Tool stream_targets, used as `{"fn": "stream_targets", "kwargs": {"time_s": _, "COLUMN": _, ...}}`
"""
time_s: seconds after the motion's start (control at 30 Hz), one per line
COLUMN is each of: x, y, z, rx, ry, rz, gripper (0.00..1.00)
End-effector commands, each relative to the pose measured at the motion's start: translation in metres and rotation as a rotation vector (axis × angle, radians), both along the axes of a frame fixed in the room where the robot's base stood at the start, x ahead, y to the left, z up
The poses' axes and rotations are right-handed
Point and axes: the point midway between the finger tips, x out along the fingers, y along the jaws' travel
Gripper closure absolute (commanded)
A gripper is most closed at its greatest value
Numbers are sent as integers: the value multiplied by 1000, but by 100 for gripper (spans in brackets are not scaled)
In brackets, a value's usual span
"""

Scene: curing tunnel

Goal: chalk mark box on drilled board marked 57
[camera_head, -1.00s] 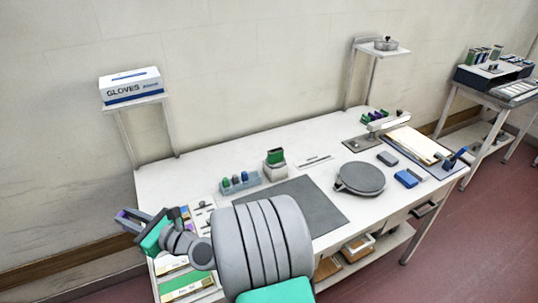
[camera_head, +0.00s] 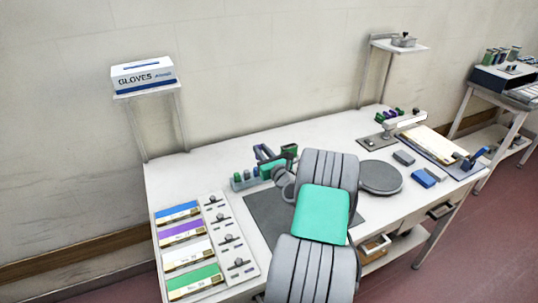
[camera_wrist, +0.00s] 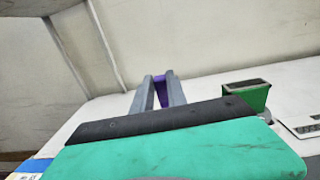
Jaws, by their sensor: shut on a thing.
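My gripper (camera_head: 262,154) is over the back middle of the white table, above the blue-grey rack. In the wrist view my gripper (camera_wrist: 158,80) is shut on a purple piece (camera_wrist: 160,92), which shows as a narrow strip between the fingers. Several label-striped boards lie at the table's left: blue (camera_head: 178,215), purple (camera_head: 181,233), white (camera_head: 187,257) and green (camera_head: 194,282). Their small numbers are too small to read. The rack (camera_head: 238,184) with green and dark upright pieces is partly hidden by my gripper.
A green block (camera_wrist: 247,97) with a dark top stands right of my fingers. A pale strip with several dark knobs (camera_head: 228,240) lies beside the boards. A grey mat (camera_head: 262,218) and round grey disc (camera_head: 381,178) lie farther right. A glove box (camera_head: 143,75) sits on a raised shelf.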

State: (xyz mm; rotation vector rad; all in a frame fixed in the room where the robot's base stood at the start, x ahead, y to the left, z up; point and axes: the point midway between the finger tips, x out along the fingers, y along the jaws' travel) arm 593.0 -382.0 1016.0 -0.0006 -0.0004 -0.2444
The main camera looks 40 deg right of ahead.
Motion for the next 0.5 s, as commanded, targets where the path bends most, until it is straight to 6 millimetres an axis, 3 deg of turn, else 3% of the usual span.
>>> {"fn": "stream_targets", "kwargs": {"time_s": 0.03, "x": -3, "y": -15, "z": -7, "rx": 1, "ry": -1, "rz": -20, "gripper": 100}}
{"fn": "stream_targets", "kwargs": {"time_s": 0.13, "x": -6, "y": -29, "z": -13, "rx": 0, "ry": -2, "rz": -41, "gripper": 100}}
{"fn": "stream_targets", "kwargs": {"time_s": 0.27, "x": -6, "y": -32, "z": -19, "rx": 1, "ry": -2, "rz": -44, "gripper": 100}}
{"fn": "stream_targets", "kwargs": {"time_s": 0.5, "x": -6, "y": -30, "z": -47, "rx": 1, "ry": -2, "rz": -43, "gripper": 100}}
